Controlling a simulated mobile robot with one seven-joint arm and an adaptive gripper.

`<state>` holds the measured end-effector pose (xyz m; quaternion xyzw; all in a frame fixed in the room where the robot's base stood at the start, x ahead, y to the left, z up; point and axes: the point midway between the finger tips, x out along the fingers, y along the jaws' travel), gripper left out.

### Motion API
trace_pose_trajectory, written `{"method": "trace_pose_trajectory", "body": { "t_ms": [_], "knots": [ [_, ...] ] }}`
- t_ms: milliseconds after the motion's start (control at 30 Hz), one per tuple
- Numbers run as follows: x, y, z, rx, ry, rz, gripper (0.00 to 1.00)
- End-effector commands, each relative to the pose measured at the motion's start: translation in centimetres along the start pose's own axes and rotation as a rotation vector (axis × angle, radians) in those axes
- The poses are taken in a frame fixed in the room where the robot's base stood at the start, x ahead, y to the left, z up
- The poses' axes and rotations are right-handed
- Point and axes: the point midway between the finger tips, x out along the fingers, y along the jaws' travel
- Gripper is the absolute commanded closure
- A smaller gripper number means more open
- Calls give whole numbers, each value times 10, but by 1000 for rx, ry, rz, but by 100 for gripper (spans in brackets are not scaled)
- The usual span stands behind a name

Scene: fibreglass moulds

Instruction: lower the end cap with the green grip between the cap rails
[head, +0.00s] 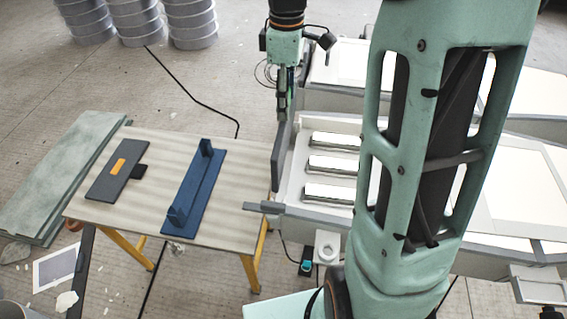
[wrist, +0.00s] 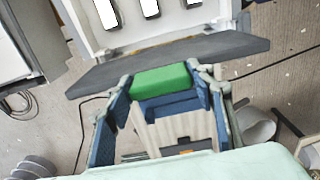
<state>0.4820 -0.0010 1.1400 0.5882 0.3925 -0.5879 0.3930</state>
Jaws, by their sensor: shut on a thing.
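My gripper (head: 282,108) points down at the left end of the near white mould (head: 450,135). In the wrist view its fingers (wrist: 162,78) are closed on both sides of the green grip (wrist: 160,83). The end cap (wrist: 165,60) is a dark grey plate carried by that grip, and it spans wide beyond both fingers. In the head view the cap (head: 281,152) stands on edge beside the mould's left end. I cannot tell whether it touches the mould. A grey bar (head: 262,207) juts out at the mould's near left corner; I cannot tell clearly which parts are the cap rails.
A table (head: 235,215) at left carries a dark plate with an orange grip (head: 118,167) and a blue fixture (head: 195,190). Several light bars (head: 333,165) lie in the mould. My arm hides part of the mould.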

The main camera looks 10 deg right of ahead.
Motion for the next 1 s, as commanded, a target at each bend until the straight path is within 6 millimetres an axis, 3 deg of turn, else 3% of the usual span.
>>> {"method": "trace_pose_trajectory", "body": {
  "t_ms": [200,600,1000],
  "knots": [
    [40,-1,0,0,-1,-4,100],
    [88,-1,0,-1,-1,-3,100],
    [96,0,0,0,0,0,100]
  ]
}}
